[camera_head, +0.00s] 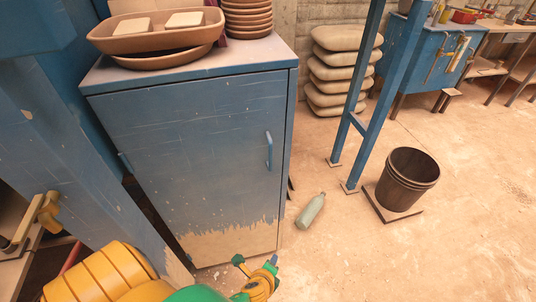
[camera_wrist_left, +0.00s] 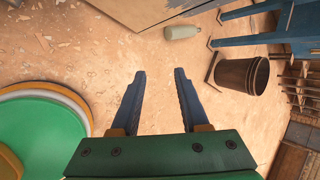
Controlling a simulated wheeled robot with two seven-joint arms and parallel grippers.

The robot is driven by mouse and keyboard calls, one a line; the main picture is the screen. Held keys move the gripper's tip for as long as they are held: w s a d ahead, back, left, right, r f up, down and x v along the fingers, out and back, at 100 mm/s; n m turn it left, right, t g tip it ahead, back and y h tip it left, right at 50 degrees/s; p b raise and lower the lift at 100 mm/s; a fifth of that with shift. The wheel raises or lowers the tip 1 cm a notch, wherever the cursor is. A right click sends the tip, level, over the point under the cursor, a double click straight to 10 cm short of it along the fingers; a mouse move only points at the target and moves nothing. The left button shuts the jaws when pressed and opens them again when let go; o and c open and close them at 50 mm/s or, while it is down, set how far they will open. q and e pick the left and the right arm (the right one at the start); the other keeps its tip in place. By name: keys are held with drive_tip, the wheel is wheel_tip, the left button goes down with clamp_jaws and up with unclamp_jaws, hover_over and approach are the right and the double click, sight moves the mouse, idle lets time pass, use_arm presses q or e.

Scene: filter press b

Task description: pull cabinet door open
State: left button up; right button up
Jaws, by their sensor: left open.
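The blue cabinet door (camera_head: 195,150) has chipped paint and a bare, worn lower edge, and it looks shut. Its vertical blue handle (camera_head: 269,151) is on the right side of the door, and hinges show on the left side. My left gripper (camera_head: 257,262) is open and empty, low in front of the door's bottom right corner and well below the handle. In the left wrist view its two blue fingers (camera_wrist_left: 159,76) are spread over bare floor, and the cabinet's worn lower part (camera_wrist_left: 145,10) shows at the top. My right gripper is not in view.
A green bottle (camera_head: 311,210) lies on the floor right of the cabinet. A dark bucket (camera_head: 407,179) stands further right, past blue posts (camera_head: 376,110). Clay trays (camera_head: 155,38) and stacked dishes (camera_head: 248,18) sit on the cabinet top. Sacks (camera_head: 340,70) are piled behind.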

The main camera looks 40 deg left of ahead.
use_arm(q)
drive_tip(key=w+a+r+m+t+y+b, duration=0.1)
drive_tip(key=w+a+r+m+t+y, duration=0.2)
drive_tip(key=w+r, duration=0.45)
drive_tip(key=m+t+y+b, duration=0.2)
drive_tip(key=m+t+y, duration=0.2)
drive_tip(key=m+y, duration=0.25)
approach(271, 157)
drive_tip(key=x, duration=0.4)
drive_tip(key=shift+w+a+r+h+p, duration=0.35)
drive_tip(key=shift+w+a+r+p, duration=0.1)
drive_tip(key=shift+w+a, duration=0.2)
drive_tip(key=x, duration=0.5)
drive_tip(key=shift+f, duration=0.3)
drive_tip(key=shift+s, duration=0.1)
clamp_jaws()
